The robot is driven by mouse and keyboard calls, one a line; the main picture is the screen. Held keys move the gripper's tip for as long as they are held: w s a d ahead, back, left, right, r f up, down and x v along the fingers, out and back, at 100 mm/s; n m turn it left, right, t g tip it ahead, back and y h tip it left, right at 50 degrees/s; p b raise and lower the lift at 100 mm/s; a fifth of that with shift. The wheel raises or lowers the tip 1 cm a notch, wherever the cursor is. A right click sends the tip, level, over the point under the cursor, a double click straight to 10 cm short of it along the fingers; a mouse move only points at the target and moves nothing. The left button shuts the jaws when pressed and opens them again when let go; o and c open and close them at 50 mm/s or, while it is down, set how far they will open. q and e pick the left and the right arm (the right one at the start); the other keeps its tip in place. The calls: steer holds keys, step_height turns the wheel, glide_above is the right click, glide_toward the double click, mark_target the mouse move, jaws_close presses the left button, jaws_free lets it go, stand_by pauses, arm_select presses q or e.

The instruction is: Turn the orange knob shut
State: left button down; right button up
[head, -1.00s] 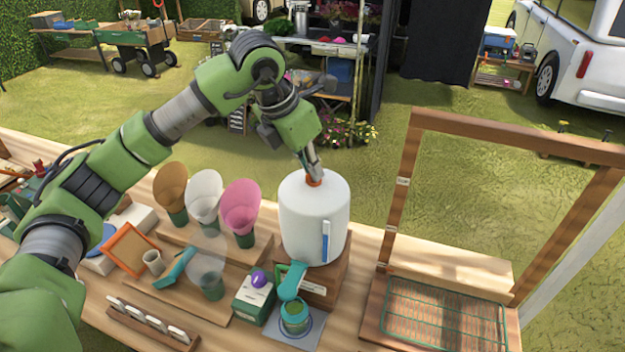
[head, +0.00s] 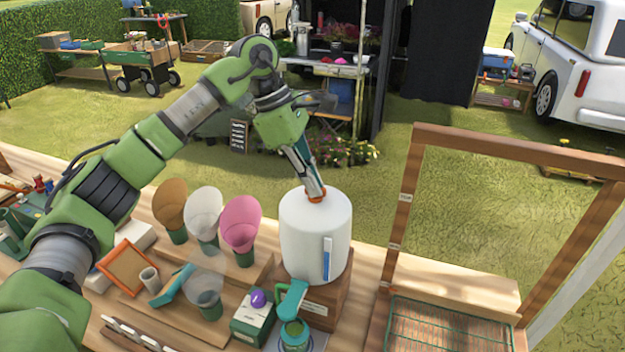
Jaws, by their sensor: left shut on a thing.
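The orange knob (head: 316,197) sits on top of the white tank (head: 303,240). My left gripper (head: 314,190) comes down from above and is shut on the knob. Its fingers cover part of the knob. The tank stands on a wooden block (head: 325,300) and has a blue level strip on its front. A teal spout (head: 291,298) at its base hangs over a green jar (head: 295,334). My right gripper is not in view.
Brown, white and pink cones (head: 241,222) in green holders stand left of the tank. A green box with a purple knob (head: 253,315) is in front. A wooden frame (head: 400,215) and wire rack (head: 450,325) stand to the right.

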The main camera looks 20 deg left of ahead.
arm_select(q)
steer(key=shift+w+r+m+g, duration=0.15)
steer(key=shift+m+g, duration=0.15)
steer(key=shift+m, duration=0.5)
steer(key=c, duration=2.2)
jaws_free()
steer(key=v, duration=1.1)
steer(key=shift+a+r, duration=0.15)
steer(key=shift+r, duration=0.25)
